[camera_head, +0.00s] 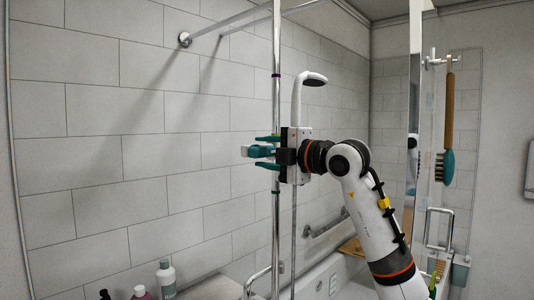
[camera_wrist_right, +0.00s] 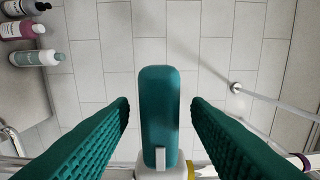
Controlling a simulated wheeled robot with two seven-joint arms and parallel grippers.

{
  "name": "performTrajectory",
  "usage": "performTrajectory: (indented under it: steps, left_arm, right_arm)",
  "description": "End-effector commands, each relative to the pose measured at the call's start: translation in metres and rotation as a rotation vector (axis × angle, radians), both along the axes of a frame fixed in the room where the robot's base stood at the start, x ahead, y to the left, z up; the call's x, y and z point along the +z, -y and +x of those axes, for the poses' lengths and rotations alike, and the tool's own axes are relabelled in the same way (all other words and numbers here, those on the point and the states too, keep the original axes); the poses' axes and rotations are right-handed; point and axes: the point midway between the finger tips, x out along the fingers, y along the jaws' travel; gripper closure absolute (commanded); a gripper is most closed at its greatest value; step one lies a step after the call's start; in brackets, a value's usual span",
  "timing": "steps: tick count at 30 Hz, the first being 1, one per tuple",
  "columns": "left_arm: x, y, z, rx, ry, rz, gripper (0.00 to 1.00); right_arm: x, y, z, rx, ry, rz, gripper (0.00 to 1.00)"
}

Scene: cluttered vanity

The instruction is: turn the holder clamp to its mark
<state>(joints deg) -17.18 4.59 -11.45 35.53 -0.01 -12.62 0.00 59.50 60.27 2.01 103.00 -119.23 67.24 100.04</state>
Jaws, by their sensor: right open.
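The holder clamp (camera_head: 258,151) sits on the vertical chrome pole (camera_head: 276,105) in the head view. In the right wrist view its teal lever (camera_wrist_right: 160,100) points away from the pole, with a small grey piece near its base. My right gripper (camera_head: 264,152) is open, one finger above and one below the clamp in the head view. In the wrist view the fingers (camera_wrist_right: 160,108) flank the lever with a visible gap on each side. I cannot make out the mark for certain. My left gripper is not in view.
A white shower head (camera_head: 314,79) stands just behind the pole. Several bottles (camera_head: 166,277) stand at the lower left. A glass panel edge (camera_head: 414,120) and a hanging brush (camera_head: 448,150) are to the right. A tiled wall (camera_head: 150,140) lies behind, with open space before it.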

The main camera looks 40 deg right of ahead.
Motion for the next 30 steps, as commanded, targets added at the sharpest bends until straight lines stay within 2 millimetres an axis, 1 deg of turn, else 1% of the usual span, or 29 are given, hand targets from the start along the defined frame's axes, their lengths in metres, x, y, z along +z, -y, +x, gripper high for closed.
performTrajectory:
  steps: [2,5,8,15,19,24,30]
  left_arm:
    - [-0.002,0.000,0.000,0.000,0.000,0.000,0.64]
    - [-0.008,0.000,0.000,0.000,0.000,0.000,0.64]
    - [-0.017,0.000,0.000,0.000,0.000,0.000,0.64]
    - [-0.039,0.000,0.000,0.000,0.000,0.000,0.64]
    - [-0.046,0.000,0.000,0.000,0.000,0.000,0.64]
    - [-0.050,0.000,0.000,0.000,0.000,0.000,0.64]
    - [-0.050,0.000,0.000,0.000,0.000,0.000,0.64]
  right_arm:
    - [-0.001,0.000,-0.002,-0.001,0.000,-0.001,0.56]
    - [-0.002,0.002,-0.012,-0.002,0.002,-0.002,0.56]
    - [-0.004,0.003,-0.029,-0.003,0.002,-0.003,0.56]
    - [-0.005,0.008,-0.081,-0.003,0.001,-0.002,0.56]
    - [-0.003,0.010,-0.102,-0.003,0.001,-0.002,0.56]
    - [-0.001,0.010,-0.117,-0.001,0.000,0.000,0.56]
    - [0.000,0.010,-0.120,0.000,-0.001,0.001,0.56]
